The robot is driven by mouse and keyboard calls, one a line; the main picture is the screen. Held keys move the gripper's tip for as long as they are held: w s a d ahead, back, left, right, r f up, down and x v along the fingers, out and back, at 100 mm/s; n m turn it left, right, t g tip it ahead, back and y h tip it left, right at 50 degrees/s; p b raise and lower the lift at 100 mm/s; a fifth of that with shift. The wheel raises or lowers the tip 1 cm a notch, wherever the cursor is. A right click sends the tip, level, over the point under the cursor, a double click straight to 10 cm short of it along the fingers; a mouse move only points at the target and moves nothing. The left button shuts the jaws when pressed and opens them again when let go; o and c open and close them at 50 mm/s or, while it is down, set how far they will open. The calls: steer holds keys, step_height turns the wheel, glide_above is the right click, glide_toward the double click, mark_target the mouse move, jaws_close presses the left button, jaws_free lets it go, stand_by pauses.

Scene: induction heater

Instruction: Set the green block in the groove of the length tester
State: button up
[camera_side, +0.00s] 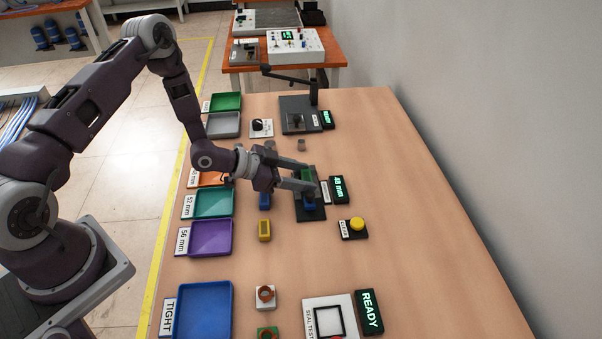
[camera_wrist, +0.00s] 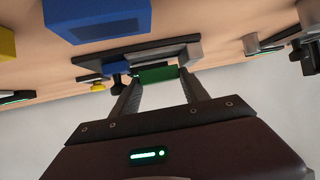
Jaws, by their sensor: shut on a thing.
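My gripper (camera_side: 306,184) is shut on the green block (camera_side: 307,173), directly over the length tester. In the wrist view the green block (camera_wrist: 158,75) lies crosswise between both fingertips (camera_wrist: 158,82). The length tester (camera_side: 311,214) is a dark base with a blue part (camera_side: 309,203) at its near end. Its dark base and a grey end piece (camera_wrist: 187,50) show in the wrist view. A green-lit display (camera_side: 339,189) beside it appears to read 48 mm. My fingers hide most of the groove, so I cannot tell whether the block touches its floor.
A blue block (camera_side: 264,200) and a yellow block (camera_side: 264,230) stand left of the tester. A yellow button (camera_side: 357,224) is to its right. Coloured trays, such as the purple tray (camera_side: 211,239), line the left edge. The table's right side is clear.

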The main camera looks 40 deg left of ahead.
steer(key=o, duration=1.3)
steer(key=shift+f, duration=0.2)
steer(key=shift+r, duration=0.1)
steer(key=shift+r, duration=0.55)
steer(key=v, duration=1.2)
steer(key=s+a+r+n+g+y, duration=0.1)
steer(key=s+a+r+n+y, duration=0.15)
steer(key=r+y, duration=0.4)
steer(key=s+a+r+n+g+y, duration=0.1)
steer(key=a+r+y, duration=0.2)
steer(key=r, duration=0.7)
steer(key=s+d+r+n, duration=0.1)
steer(key=s+d+r, duration=0.1)
steer(key=s, duration=0.5)
steer(key=s+d+r+n+g+h, duration=0.1)
steer(key=s+d+r, duration=0.2)
steer(key=s, duration=0.3)
steer(key=s+d+r+n+g+h, duration=0.1)
steer(key=s+d+r+n, duration=0.1)
steer(key=s, duration=0.5)
steer(key=shift+s+d+r, duration=0.2)
steer(key=shift+s+d, duration=0.15)
steer(key=shift+d, duration=0.25)
